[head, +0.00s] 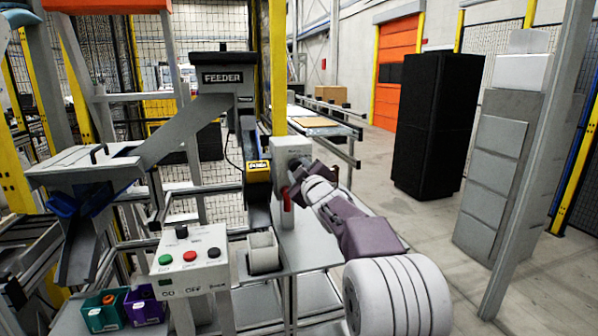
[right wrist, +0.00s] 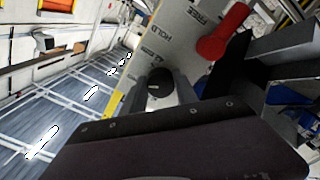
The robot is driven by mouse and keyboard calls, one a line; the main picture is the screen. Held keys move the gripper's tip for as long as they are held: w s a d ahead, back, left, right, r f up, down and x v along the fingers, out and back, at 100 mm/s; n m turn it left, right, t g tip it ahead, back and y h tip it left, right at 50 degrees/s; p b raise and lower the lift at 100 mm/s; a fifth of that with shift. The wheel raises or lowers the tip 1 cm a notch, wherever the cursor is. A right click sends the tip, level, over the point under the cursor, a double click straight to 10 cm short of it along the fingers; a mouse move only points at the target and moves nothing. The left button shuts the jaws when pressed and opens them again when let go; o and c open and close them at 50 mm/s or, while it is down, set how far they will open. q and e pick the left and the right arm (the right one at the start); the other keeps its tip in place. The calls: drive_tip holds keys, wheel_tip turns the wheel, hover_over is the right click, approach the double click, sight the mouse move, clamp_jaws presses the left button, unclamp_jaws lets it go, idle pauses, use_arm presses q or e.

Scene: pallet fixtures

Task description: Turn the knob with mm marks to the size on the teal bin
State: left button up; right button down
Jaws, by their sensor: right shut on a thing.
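The teal bin (head: 105,312) stands at the lower left in the head view, its label too small to read. My right gripper (head: 297,177) is at the light grey panel (head: 292,148) beside the yellow post. In the right wrist view, its two grey fingers stand on either side of a round black knob (right wrist: 160,84), which has a short pale mark on its face. The gripper is shut on this knob. Its mm marks cannot be made out. My left gripper is not in view.
A red lever (right wrist: 222,35) is close to the gripper, near printing that reads HOLD and FREE. A purple bin (head: 144,306) stands beside the teal one. A button box (head: 190,262) with green, red and black controls stands in front.

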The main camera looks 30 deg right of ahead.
drive_tip(key=c, duration=0.9)
unclamp_jaws()
drive_tip(key=shift+c, duration=0.2)
drive_tip(key=v, duration=0.9)
